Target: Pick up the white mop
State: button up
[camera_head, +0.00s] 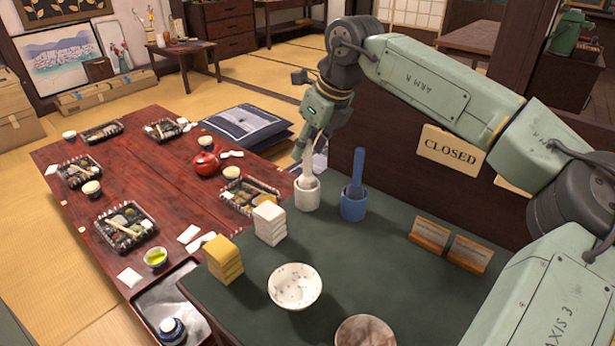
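A white mop (307,170) stands upright with its lower end inside a white holder (307,197) on the dark green counter. Its pale handle points up towards my gripper (312,145). My gripper comes down from above, with its fingertips at or very near the top of the handle. The fingers overlap the handle top in this view, so I cannot tell whether they touch it, or whether they are open or shut. The head of the mop is hidden in the holder.
A blue mop (358,172) in a blue holder (353,207) stands close on the right. A red table (150,190) with lunch trays stands left.

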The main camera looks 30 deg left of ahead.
aim_at(304, 155)
jog(key=p+x, duration=0.1)
jog(key=x, duration=0.3)
jog(key=shift+f, duration=0.25)
jog(key=shift+c, duration=0.6)
grip_shut()
